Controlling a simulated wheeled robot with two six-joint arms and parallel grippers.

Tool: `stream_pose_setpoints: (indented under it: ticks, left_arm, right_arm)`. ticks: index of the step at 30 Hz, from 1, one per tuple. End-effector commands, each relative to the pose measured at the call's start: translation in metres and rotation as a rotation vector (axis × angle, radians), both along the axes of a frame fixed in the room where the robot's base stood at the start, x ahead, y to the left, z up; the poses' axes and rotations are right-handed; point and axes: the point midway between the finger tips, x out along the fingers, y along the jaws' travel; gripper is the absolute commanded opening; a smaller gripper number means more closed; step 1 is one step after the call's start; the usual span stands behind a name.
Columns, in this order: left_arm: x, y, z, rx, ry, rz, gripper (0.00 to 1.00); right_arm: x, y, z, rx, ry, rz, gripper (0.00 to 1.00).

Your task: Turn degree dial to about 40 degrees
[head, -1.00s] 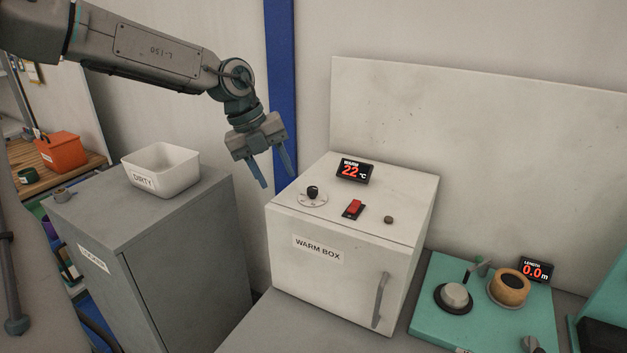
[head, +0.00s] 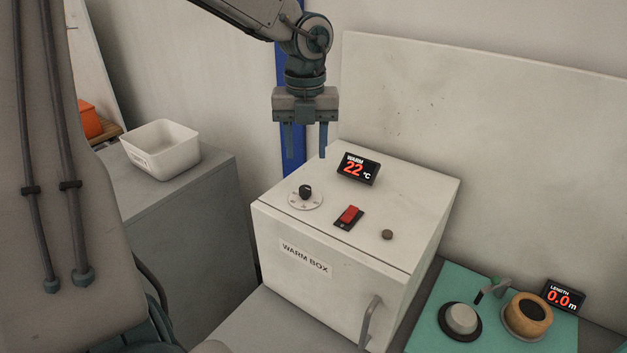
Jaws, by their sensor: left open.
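The degree dial (head: 305,192) is a black knob on a round white marked plate, on top of the white warm box (head: 400,237) near its left corner. The dial's marks are too small to read. A display (head: 358,168) behind it reads WARM 22 °C. My left gripper (head: 306,155) is open and empty, fingers pointing down, above and behind the dial and apart from it. My right gripper is not in view.
A red rocker switch (head: 348,217) and a small dark button (head: 387,235) sit right of the dial. A white bin (head: 160,150) stands on the grey locker at left. A teal winding station (head: 435,325) with a 0.0 m display (head: 563,296) lies at right.

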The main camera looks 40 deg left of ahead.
Motion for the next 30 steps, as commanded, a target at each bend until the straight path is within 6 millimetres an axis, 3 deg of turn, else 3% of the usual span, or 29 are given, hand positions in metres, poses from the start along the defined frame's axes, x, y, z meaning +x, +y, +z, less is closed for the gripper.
stream_pose_setpoints:
  ticks: [2,6,15,29,30]
  left_arm:
    - [-0.001,0.0,-0.017,-0.003,0.003,-0.001,0.44]
    - [-0.002,-0.001,-0.041,-0.005,0.007,-0.001,0.44]
    - [-0.001,0.0,-0.083,-0.002,0.002,-0.001,0.44]
    - [-0.001,0.0,-0.094,-0.002,-0.001,0.0,0.44]
    - [-0.001,0.0,-0.094,-0.002,-0.001,0.0,0.36]
  right_arm:
    - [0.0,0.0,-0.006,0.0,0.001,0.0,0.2]
    - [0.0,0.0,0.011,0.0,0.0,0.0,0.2]
    - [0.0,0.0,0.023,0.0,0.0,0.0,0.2]
    - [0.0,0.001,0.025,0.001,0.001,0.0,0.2]
    - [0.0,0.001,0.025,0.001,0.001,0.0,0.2]
